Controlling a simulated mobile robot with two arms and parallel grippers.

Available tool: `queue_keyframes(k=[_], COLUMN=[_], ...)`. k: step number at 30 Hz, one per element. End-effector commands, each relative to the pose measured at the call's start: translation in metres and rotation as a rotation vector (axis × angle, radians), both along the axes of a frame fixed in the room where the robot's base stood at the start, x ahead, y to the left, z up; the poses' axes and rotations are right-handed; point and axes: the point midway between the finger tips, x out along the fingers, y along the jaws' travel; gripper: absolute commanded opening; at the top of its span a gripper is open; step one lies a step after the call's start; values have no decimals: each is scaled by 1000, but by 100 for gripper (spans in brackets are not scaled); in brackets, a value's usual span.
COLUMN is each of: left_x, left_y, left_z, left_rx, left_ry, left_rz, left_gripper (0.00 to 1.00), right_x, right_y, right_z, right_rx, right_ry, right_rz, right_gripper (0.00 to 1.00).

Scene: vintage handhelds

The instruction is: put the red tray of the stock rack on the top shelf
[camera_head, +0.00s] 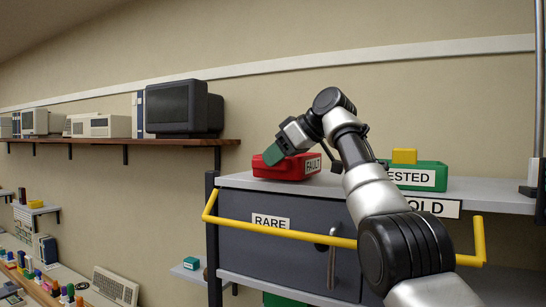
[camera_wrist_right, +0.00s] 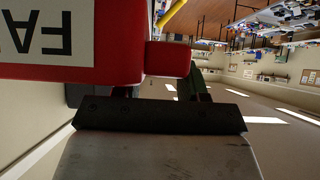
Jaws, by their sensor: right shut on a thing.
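The red tray (camera_head: 290,169), labelled FAULT, is at the top shelf (camera_head: 240,182) of the stock rack, near its left end. I cannot tell whether its base touches the shelf. My right gripper (camera_head: 275,155) reaches over it from the right and is shut on it at its left part. In the right wrist view the red tray (camera_wrist_right: 110,68) fills the upper left, its label upside down, with a red block-like part (camera_wrist_right: 168,58) just before my gripper. The fingertips are mostly hidden there. My left gripper is not in view.
A green tray (camera_head: 430,177), its label ending in ESTED, with a yellow block (camera_head: 404,156) stands farther right on the top shelf. A grey RARE drawer (camera_head: 285,245) and a yellow rail (camera_head: 270,229) are below. A wooden shelf (camera_head: 190,143) with old computers is at left.

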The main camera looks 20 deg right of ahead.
Motion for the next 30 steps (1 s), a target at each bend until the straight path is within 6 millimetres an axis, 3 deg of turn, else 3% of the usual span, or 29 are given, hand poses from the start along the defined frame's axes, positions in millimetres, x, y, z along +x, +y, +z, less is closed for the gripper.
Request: queue_keyframes(k=[3,6,7,11,16,23,30], left_x=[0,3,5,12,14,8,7], left_y=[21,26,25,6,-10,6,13], left_z=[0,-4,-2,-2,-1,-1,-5], left_rx=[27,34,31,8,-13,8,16], left_ry=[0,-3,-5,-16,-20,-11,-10], left_rz=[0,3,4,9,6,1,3], left_gripper=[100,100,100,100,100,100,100], right_x=[0,0,0,0,0,-4,-33], right_y=[-2,-2,-2,-2,-1,-5,-29], right_z=[-1,-5,-4,-3,-3,4,33], right_rx=[1,2,1,1,1,1,2], right_ry=[1,1,4,3,2,0,-2], right_rz=[-3,-4,-4,-3,-3,-4,-4], right_gripper=[8,8,47,67,68,68,68])
